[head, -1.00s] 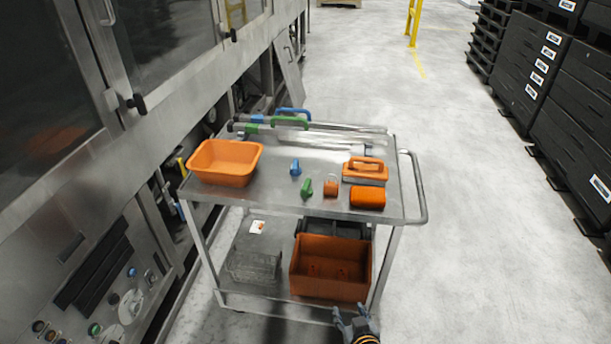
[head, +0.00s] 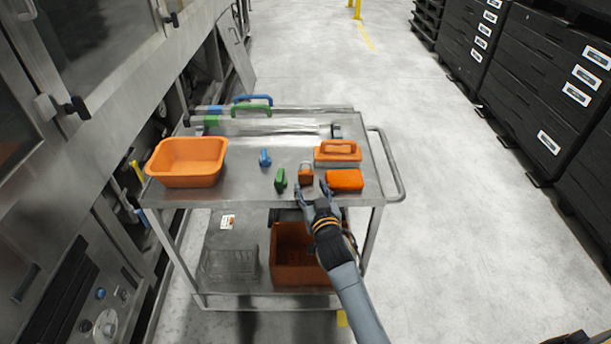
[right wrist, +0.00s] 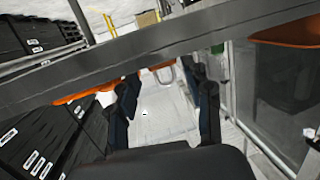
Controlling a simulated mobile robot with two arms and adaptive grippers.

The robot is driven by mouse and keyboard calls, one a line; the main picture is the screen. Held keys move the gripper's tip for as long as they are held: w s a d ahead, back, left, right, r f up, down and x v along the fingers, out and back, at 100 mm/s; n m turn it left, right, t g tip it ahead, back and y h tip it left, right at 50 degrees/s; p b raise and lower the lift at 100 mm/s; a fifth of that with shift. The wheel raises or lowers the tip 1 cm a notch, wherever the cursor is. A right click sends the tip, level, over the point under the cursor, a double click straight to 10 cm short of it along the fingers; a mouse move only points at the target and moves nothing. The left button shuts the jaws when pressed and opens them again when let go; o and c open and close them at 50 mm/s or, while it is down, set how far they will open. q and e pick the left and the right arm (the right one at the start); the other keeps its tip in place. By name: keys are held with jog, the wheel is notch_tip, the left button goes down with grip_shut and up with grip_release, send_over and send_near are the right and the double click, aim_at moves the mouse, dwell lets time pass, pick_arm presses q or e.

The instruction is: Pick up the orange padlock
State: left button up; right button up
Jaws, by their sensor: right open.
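The orange padlock (head: 306,176) stands near the front edge of the metal cart's top shelf (head: 235,190), between a green item and an orange block. My right gripper (head: 312,190) is at that front edge, just in front of the padlock and close to it. Its fingers are apart and nothing shows held between them; whether they touch the padlock I cannot tell. In the right wrist view the open fingers (right wrist: 167,100) frame a pale surface, and the cart's edge crosses the picture. My left gripper is out of view.
Beside the padlock are the orange block (head: 345,180), an orange handled brush (head: 338,151), a green item (head: 280,180) and a blue item (head: 265,158). An orange tub (head: 187,162) stands at left. An orange crate (head: 297,262) is below.

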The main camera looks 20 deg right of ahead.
aim_at(307, 176)
jog(key=shift+w+d+f, duration=0.1)
jog(key=shift+w+d, duration=0.05)
jog(key=shift+w, duration=1.2)
jog(key=shift+w+d+f, duration=0.1)
jog(key=shift+w, duration=1.2)
jog(key=shift+c, duration=0.2)
jog(key=c, duration=0.8)
jog(key=shift+r, duration=0.15)
